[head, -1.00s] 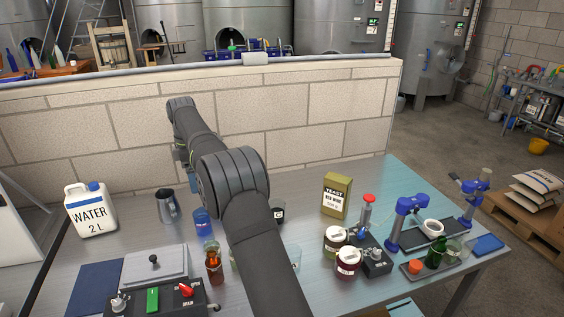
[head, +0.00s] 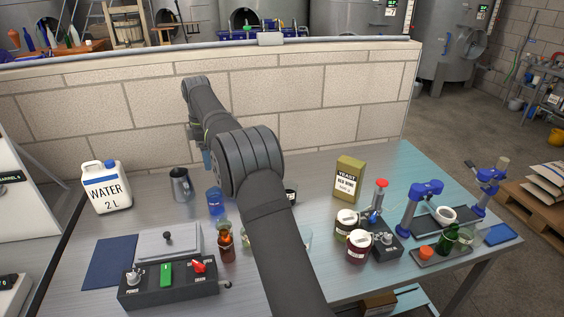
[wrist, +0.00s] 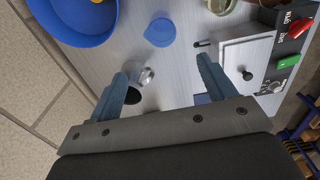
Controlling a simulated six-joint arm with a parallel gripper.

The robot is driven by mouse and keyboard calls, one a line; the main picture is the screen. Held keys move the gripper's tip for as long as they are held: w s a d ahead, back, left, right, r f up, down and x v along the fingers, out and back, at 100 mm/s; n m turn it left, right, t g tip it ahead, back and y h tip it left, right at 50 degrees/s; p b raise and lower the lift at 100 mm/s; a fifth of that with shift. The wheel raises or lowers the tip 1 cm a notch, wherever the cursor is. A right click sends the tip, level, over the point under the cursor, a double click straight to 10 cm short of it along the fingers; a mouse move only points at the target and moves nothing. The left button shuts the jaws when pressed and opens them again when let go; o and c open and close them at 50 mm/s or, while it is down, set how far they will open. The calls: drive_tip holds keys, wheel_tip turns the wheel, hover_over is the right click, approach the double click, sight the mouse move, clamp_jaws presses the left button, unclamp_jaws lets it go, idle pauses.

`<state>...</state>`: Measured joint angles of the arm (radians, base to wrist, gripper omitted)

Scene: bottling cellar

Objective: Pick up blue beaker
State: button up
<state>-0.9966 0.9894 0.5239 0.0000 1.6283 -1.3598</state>
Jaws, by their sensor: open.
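The blue beaker (head: 215,201) stands on the bench left of my arm in the head view. In the wrist view the blue beaker (wrist: 160,32) shows beyond my fingertips, roughly between their lines and apart from them. My gripper (wrist: 161,70) is open, with nothing held between its two blue-grey fingers. In the head view my arm hides most of the gripper; only a blue finger part (head: 207,158) shows, above and behind the beaker.
A metal jug (head: 180,185) stands left of the beaker. A brown bottle (head: 226,244) and control box (head: 168,285) are in front. A large blue round item (wrist: 75,18) is near the wall. A water canister (head: 106,189) stands far left. Jars (head: 357,247) stand right of my arm.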

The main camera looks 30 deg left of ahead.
drive_tip(key=m, duration=1.1)
approach(216, 204)
drive_tip(key=f, duration=0.2)
drive_tip(key=w+a+f, duration=0.1)
drive_tip(key=f, duration=0.2)
drive_tip(key=w+a+f, duration=0.1)
drive_tip(key=f, duration=0.1)
drive_tip(key=shift+f, duration=0.2)
drive_tip(key=shift+s+f, duration=0.1)
drive_tip(key=shift+f, duration=2.55)
drive_tip(key=c, duration=1.1)
